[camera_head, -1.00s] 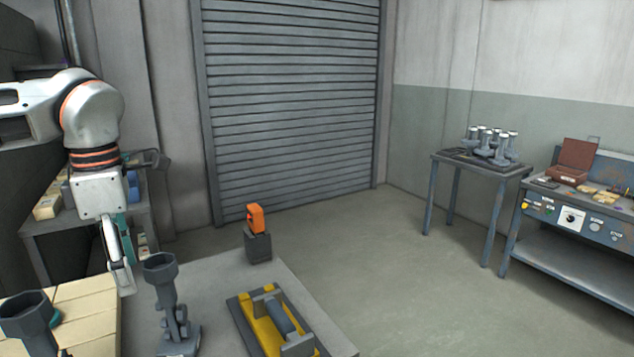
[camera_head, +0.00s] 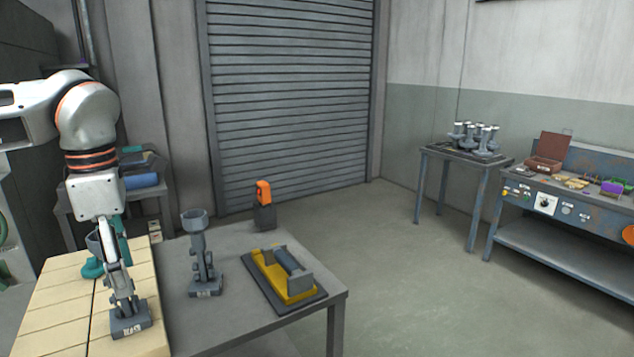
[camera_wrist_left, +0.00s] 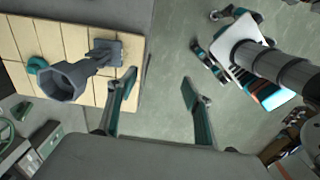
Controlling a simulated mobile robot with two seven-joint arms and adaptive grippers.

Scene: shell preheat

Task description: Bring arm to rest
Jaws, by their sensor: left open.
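My left gripper (camera_head: 127,283) hangs fingers down over the wooden top at the left of the head view. In the left wrist view its two fingers (camera_wrist_left: 160,82) are spread apart with only floor between them. A grey stand with a cup-shaped top (camera_wrist_left: 68,80) is beside the left-hand finger there, on the wooden top. In the head view its labelled base (camera_head: 130,323) shows below the gripper, and the fingers partly hide its stem. Whether a finger touches it I cannot tell. My right gripper is in neither view.
A second cup-topped stand (camera_head: 202,255), a yellow device on a dark base (camera_head: 272,268) and an orange item in a grey holder (camera_head: 264,212) stand on the grey table (camera_head: 235,310). A small table (camera_head: 432,150) and a workbench (camera_head: 600,225) are at right. The floor between is clear.

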